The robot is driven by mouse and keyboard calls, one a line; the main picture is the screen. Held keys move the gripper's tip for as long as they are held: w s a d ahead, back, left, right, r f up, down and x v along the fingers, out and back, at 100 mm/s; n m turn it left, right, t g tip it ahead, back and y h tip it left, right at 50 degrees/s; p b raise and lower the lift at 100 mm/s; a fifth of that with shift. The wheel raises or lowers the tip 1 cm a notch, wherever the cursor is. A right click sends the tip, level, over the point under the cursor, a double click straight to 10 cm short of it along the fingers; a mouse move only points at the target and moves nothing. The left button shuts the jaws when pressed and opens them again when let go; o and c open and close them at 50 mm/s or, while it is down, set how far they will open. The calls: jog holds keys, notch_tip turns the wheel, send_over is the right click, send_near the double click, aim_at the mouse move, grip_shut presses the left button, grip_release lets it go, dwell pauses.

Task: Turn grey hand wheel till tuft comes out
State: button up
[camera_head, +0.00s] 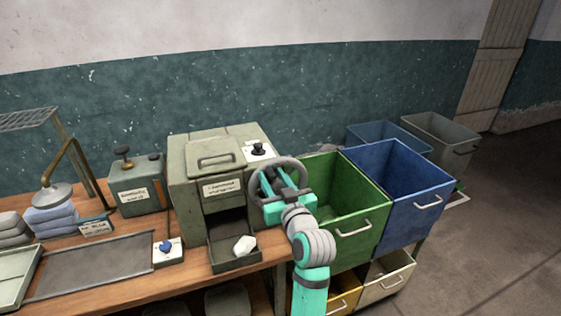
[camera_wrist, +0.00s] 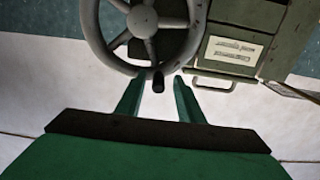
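The grey hand wheel (camera_head: 297,163) is on the right side of a grey-green machine (camera_head: 189,198). It shows in the wrist view (camera_wrist: 96,36) with spokes, a hub and a short dark handle knob (camera_wrist: 158,80). My teal gripper (camera_head: 270,188) is at the wheel. In the wrist view my gripper (camera_wrist: 158,95) has its two fingers apart, with the knob between their tips and gaps visible on both sides. A white tuft (camera_head: 244,245) lies in the open tray (camera_head: 228,264) at the machine's front, below a dark opening.
A green bin (camera_head: 350,205) and a blue bin (camera_head: 400,180) stand right of the wheel. A button box (camera_head: 168,251) with a blue knob sits left of the tray. Folded cloths (camera_head: 52,217) and a lamp (camera_head: 54,194) are further left on the wooden bench.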

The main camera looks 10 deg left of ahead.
jog(key=shift+v, duration=3)
jog(key=s+d+f+m+t+h, duration=0.1)
jog(key=s+d+f+m+h, duration=0.3)
jog(key=s+f, duration=0.7)
jog(key=s+d+f+m+h, duration=0.3)
jog(key=s+d+f, duration=0.3)
jog(key=f, duration=0.8)
jog(key=s+d+f+h, duration=0.1)
jog(key=s+d, duration=0.1)
jog(key=s, duration=1.2)
jog(key=s+d+f+h, duration=0.1)
jog(key=s+d+h, duration=0.1)
jog(key=s, duration=1.3)
jog(key=shift+g, duration=0.3)
